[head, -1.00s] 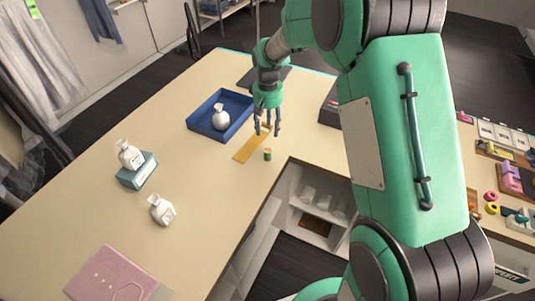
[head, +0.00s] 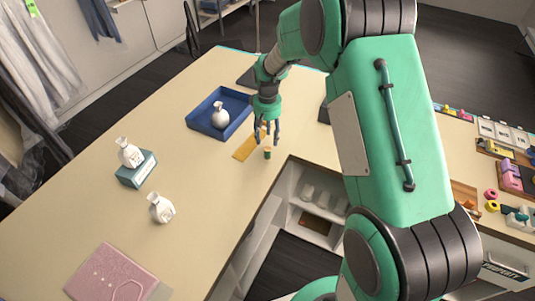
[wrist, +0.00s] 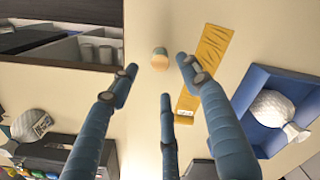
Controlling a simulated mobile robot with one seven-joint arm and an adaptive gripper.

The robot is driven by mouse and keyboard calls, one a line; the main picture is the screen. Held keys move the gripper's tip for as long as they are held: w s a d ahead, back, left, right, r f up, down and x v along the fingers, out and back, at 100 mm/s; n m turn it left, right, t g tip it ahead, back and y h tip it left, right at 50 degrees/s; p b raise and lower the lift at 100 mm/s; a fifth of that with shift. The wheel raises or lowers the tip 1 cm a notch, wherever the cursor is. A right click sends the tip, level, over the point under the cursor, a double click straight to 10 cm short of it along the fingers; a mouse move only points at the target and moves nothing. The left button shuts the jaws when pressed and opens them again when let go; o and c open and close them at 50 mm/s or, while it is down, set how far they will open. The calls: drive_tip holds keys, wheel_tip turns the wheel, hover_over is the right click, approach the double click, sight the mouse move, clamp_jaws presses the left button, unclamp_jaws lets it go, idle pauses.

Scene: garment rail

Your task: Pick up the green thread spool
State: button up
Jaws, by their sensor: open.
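The green thread spool (head: 267,154) stands upright on the table near its inner corner, small and green with a tan top. In the wrist view the spool (wrist: 160,59) shows its pale round top, beyond the fingertips and between them. My gripper (head: 267,141) is open and empty, pointing down just above and behind the spool. Its three blue fingers (wrist: 156,82) are spread in the wrist view and do not touch the spool.
A blue tray (head: 204,134) holds a white bottle (head: 220,115). Further white bottles, one on a teal box (head: 137,172), stand to the left. The table edge and open shelves (head: 315,200) are close on the right.

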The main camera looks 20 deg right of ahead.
sight(268, 148)
drive_tip(key=shift+f, duration=1.4)
drive_tip(key=shift+f+b, duration=0.3)
drive_tip(key=shift+f, duration=2.3)
drive_tip(key=shift+c, duration=0.2)
drive_tip(key=c, duration=1)
